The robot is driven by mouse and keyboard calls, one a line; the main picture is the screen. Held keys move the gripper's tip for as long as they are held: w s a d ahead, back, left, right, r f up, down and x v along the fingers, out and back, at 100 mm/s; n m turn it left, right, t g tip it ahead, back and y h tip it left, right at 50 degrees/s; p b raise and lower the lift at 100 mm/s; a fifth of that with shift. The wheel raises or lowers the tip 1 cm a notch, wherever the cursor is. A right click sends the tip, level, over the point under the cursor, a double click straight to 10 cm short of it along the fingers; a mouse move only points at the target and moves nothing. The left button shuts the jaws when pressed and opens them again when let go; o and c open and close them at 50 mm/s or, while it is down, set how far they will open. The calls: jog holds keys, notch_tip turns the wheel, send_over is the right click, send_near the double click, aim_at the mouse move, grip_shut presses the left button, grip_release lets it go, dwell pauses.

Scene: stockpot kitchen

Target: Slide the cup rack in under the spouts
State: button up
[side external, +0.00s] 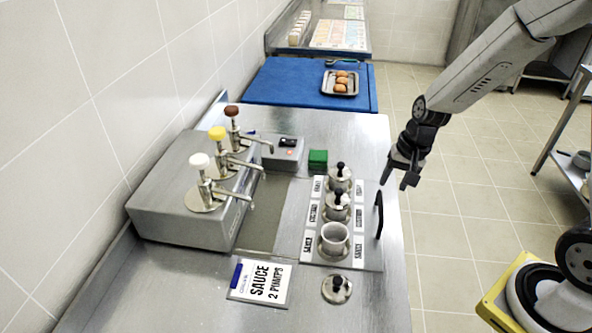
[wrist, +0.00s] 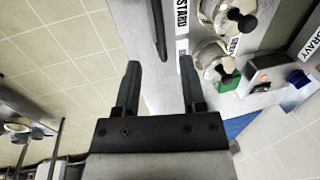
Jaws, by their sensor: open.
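The cup rack (side external: 371,254) is a flat metal tray on the counter, to the right of the pump spouts. It carries three metal cups with printed labels beside them. The near cup (side external: 334,239) is open; the other two have black-knobbed lids. A black handle (side external: 379,214) stands on the rack's right edge and also shows in the wrist view (wrist: 158,30). My gripper (side external: 405,180) is open and empty, above and near the handle's far end. In the wrist view the handle lies between the lines of my fingers (wrist: 160,70), apart from them.
A pump box (side external: 185,218) with white, yellow and brown knobs stands by the wall. Its spouts overhang a grey strip (side external: 270,215). A loose lid (side external: 337,288), a sauce sign (side external: 261,282), a green block (side external: 318,158) and a grey switch box (side external: 283,151) sit around the rack.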

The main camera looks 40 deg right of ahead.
aim_at(382, 204)
jog(key=shift+w+a+f, duration=0.15)
jog(key=shift+f, duration=0.95)
jog(key=shift+w+a+f, duration=0.15)
jog(key=shift+f, duration=0.9)
jog(key=shift+w+a+f, duration=0.15)
jog(key=shift+f, duration=0.95)
grip_shut()
